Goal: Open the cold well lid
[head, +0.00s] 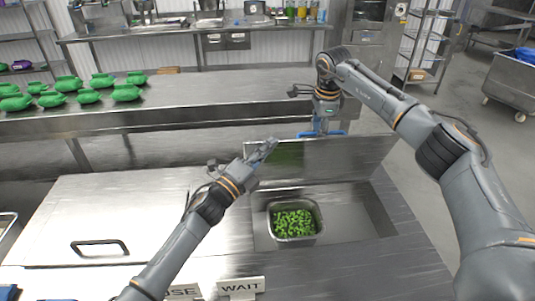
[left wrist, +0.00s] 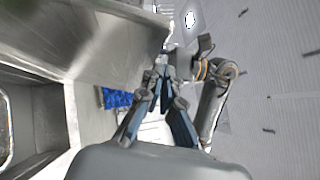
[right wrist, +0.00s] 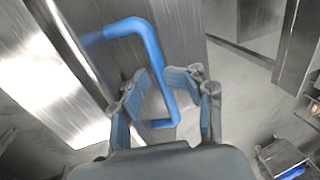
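The cold well's right lid (head: 345,160) stands raised, tilted back behind the open well. Its blue handle (head: 334,133) shows behind the lid's top edge and as a blue bracket in the right wrist view (right wrist: 153,62). My right gripper (head: 322,125) is at this handle. In the right wrist view its fingers (right wrist: 168,82) are apart, with part of the handle between them; they are not closed on it. My left gripper (head: 270,146) is by the lid's upper left corner; its fingertips (left wrist: 160,74) are close together with nothing visible between them. Whether it touches the lid is unclear.
A metal pan (head: 271,228) of green pieces sits in the open well. The left lid (head: 150,215), with a black handle (head: 98,247), is flat and closed. Signs (head: 240,286) stand at the front. Free floor lies behind the well.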

